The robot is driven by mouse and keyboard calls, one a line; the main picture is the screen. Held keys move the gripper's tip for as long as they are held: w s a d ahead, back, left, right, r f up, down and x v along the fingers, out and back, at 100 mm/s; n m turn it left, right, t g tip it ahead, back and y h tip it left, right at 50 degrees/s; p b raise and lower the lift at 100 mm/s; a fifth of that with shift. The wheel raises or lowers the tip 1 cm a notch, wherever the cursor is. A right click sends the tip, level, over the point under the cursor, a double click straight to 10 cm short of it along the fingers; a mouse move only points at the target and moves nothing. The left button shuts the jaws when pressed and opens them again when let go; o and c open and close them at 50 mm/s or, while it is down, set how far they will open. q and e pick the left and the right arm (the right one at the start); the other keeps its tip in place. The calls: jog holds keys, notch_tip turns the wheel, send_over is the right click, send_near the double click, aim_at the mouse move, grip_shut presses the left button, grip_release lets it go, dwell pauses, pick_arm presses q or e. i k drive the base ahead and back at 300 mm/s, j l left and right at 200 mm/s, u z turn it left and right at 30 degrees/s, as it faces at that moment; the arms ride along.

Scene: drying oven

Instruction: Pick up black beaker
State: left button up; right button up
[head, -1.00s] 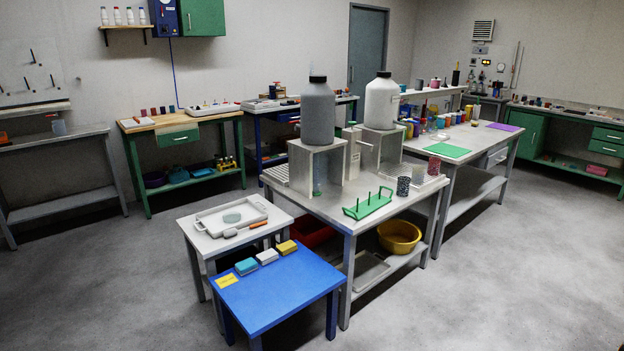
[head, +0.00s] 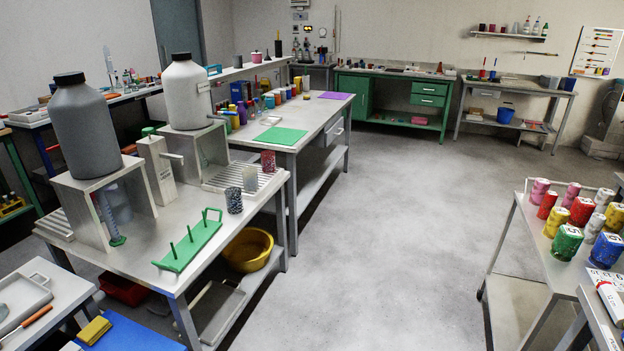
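A dark, speckled cup-shaped beaker (head: 234,200) stands upright near the right edge of the grey metal table (head: 140,262) in the head view. It is the darkest of three similar beakers in a row. A grey beaker (head: 249,179) stands just behind it, and a dark red one (head: 268,161) stands farther back. A green rack with upright pegs (head: 188,246) is to its front left. Neither of my grippers shows in the head view.
Two big bottles, dark grey (head: 88,125) and white (head: 187,95), stand on raised stands on the same table. A yellow basin (head: 248,250) is on the shelf below. A cart with colourful containers (head: 567,243) stands at right. Open grey floor (head: 400,220) lies between.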

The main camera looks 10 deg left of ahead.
aim_at(233, 196)
jog(key=i+l+u, duration=0.25)
jog(key=i, duration=0.25)
jog(key=i+l+u, duration=0.15)
jog(key=i+u, duration=0.15)
jog(key=i, duration=0.25)
jog(key=i+l+u, duration=0.25)
jog(key=i, duration=0.25)
jog(key=l, duration=0.1)
